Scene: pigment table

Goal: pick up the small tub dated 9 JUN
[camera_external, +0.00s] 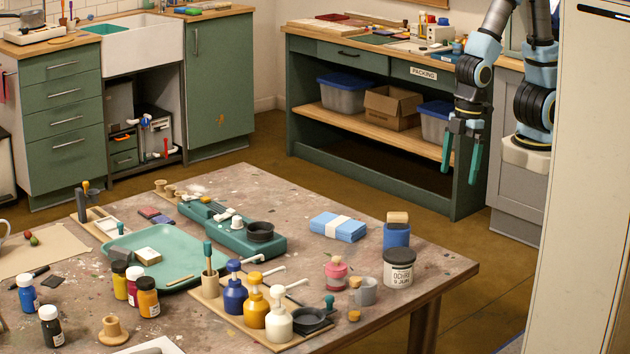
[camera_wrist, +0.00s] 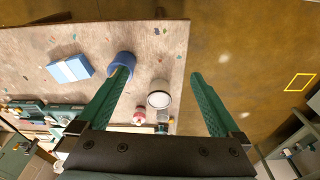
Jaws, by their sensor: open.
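A small tub (camera_external: 399,270) with a pale label reading OCHRE 9 JUN and a dark grey rim stands upright near the right corner of the table. In the wrist view a round, pale-topped tub (camera_wrist: 158,99) near the table edge appears to be the same one; its label is hidden there. My gripper (camera_external: 461,170) hangs fingers down, beyond the table and well above the floor, apart from the tub. Its green fingers are spread and empty. In the wrist view the tub lies between the lines of the fingers of my gripper (camera_wrist: 160,76), below them.
A blue jar (camera_external: 396,236) with a wooden stopper stands just behind the tub. A pink jar (camera_external: 336,274) and a grey cup (camera_external: 366,291) stand to its left. A blue cloth bundle (camera_external: 338,227) lies farther back. The table edge (camera_external: 450,272) is close on the right.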

